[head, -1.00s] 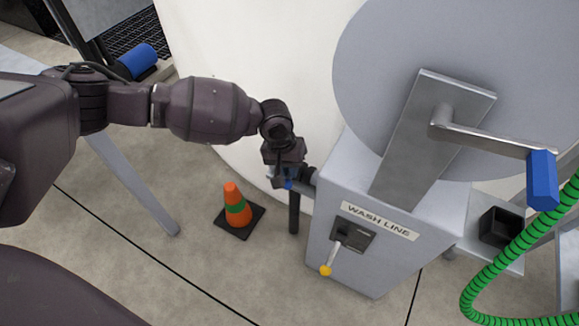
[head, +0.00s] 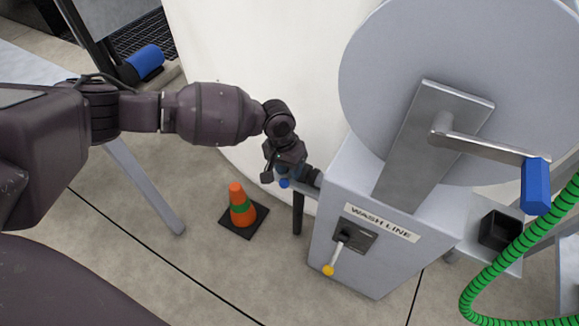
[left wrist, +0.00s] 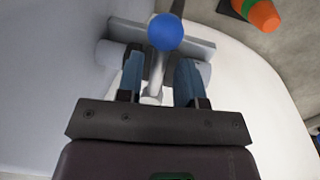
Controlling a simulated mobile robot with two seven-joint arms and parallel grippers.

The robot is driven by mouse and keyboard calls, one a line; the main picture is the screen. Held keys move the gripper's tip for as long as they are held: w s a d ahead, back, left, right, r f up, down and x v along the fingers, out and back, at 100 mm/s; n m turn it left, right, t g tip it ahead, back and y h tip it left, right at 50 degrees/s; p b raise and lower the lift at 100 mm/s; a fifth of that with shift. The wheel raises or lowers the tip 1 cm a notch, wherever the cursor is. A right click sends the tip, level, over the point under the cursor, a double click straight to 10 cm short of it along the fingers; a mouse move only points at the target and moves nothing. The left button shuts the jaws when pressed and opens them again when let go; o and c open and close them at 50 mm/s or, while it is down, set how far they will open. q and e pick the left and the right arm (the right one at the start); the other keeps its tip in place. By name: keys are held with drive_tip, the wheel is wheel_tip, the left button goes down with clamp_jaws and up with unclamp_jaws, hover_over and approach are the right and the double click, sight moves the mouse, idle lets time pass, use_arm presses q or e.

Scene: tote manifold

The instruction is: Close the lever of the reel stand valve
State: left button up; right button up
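My left gripper (head: 281,180) is low beside the left side of the grey reel stand (head: 365,259). In the left wrist view, its two bluish fingers (left wrist: 160,75) are apart. A pale lever rod (left wrist: 155,82) with a blue ball knob (left wrist: 165,32) stands between them, with a gap visible on at least one side. The ball also shows at the gripper's tip in the head view (head: 284,183). The valve body behind the lever is mostly hidden by the gripper. My right gripper is not in view.
A second lever with a yellow knob (head: 328,270) sits on the stand's WASH LINE front. The reel's blue-handled crank (head: 536,187) and a green hose (head: 525,245) are at right. An orange cone (head: 241,205) stands on the floor left of the stand. A large white tank (head: 255,60) rises behind.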

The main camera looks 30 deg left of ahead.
use_arm(q)
drive_tip(key=shift+o, duration=0.4)
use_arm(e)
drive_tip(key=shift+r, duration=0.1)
use_arm(q)
drive_tip(key=shift+r, duration=0.15)
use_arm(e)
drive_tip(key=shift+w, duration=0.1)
use_arm(q)
drive_tip(key=shift+w+r, duration=0.1)
drive_tip(key=shift+r, duration=0.2)
wheel_tip(320, 180, up, 10)
drive_tip(key=a+p, duration=0.2)
drive_tip(key=p, duration=0.2)
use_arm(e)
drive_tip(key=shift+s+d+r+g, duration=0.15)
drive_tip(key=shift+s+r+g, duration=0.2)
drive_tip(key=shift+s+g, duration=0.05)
use_arm(q)
drive_tip(key=shift+f, duration=0.15)
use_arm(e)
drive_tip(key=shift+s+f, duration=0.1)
